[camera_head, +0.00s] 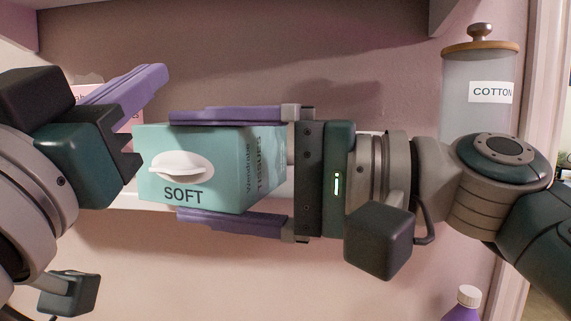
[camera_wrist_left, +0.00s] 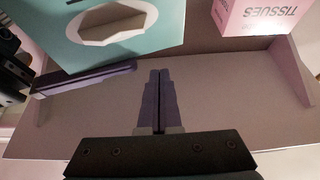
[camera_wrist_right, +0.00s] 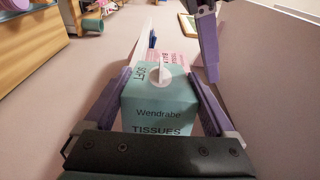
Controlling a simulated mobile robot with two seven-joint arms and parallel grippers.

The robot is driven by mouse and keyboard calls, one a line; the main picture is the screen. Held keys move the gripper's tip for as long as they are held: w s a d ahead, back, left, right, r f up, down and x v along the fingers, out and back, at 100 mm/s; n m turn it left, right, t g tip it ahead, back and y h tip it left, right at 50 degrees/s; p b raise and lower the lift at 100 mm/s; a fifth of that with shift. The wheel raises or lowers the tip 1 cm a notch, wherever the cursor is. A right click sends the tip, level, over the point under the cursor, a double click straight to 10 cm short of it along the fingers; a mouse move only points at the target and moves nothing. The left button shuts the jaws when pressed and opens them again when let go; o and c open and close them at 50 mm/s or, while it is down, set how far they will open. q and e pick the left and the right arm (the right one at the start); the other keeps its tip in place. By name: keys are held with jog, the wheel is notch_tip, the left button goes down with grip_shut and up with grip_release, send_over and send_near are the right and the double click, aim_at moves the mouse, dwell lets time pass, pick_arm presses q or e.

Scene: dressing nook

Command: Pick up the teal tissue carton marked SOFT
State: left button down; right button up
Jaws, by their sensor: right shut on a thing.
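The teal tissue carton marked SOFT (camera_head: 215,160) is in the middle of the head view, with its tissue slot and a white tissue facing me. My right gripper (camera_head: 176,165) is shut on it, one finger above and one below in the picture. In the right wrist view the carton (camera_wrist_right: 158,110) sits between both fingers. In the head view it covers part of the shelf's front edge; I cannot tell whether it touches the shelf. My left gripper (camera_head: 160,76) is shut and empty, just left of the carton. Its closed fingers show in the left wrist view (camera_wrist_left: 157,75).
A pink tissue carton (camera_wrist_left: 258,14) is partly hidden behind my left gripper in the head view (camera_head: 88,96). A jar labelled COTTON (camera_head: 478,110) stands at the right. A purple bottle with a white cap (camera_head: 467,298) is at the lower right. The shelf (camera_head: 124,200) runs behind the grippers.

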pick_arm(q)
jog(key=shift+r, duration=0.6)
jog(key=shift+r, duration=0.15)
notch_tip(320, 180, up, 10)
dwell(0.4)
